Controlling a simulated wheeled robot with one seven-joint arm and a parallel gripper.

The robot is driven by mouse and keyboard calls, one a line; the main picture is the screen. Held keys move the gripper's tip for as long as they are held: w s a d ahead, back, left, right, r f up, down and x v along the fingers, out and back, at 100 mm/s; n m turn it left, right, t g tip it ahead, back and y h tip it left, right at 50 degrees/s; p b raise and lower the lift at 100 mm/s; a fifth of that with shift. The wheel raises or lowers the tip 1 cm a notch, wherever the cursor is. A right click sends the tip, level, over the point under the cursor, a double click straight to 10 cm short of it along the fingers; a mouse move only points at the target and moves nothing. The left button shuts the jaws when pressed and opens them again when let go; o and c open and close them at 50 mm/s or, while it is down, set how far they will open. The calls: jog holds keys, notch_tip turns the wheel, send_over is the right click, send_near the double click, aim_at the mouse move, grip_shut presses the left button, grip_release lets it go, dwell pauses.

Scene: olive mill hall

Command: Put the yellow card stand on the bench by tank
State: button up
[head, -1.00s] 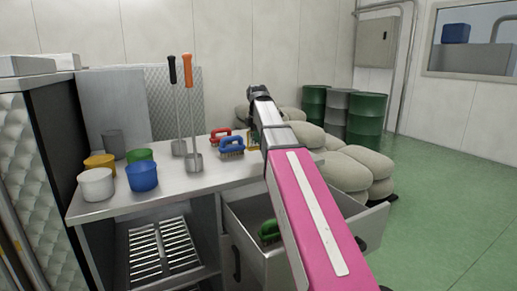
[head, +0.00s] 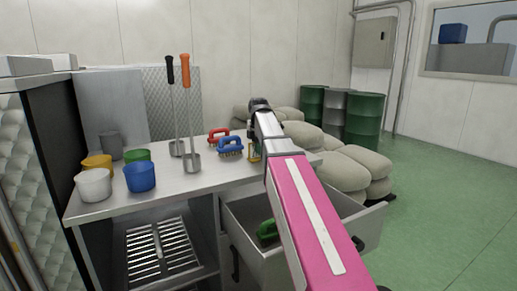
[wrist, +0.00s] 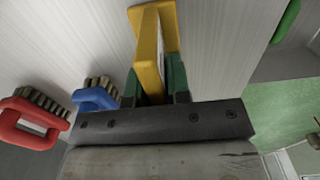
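The yellow card stand (wrist: 152,45) is between the green fingers of my gripper (wrist: 155,85) in the wrist view, and the fingers close on both its sides. In the head view the stand (head: 254,152) shows partly behind my pink arm, over the right part of the steel bench (head: 195,187). I cannot tell whether its base touches the bench top. The fingertips are hidden by my arm in the head view. I cannot make out which thing is the tank.
A blue brush (head: 231,146) and a red brush (head: 218,135) are just left of the stand. Two tall ladles (head: 188,120) and several cups (head: 141,176) stand further left. An open drawer (head: 255,252) with a green brush is below; sacks (head: 345,170) lie right.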

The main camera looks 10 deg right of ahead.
jog(key=shift+o, duration=1.2)
notch_tip(320, 180, up, 12)
jog(key=shift+r, duration=0.15)
dwell(0.8)
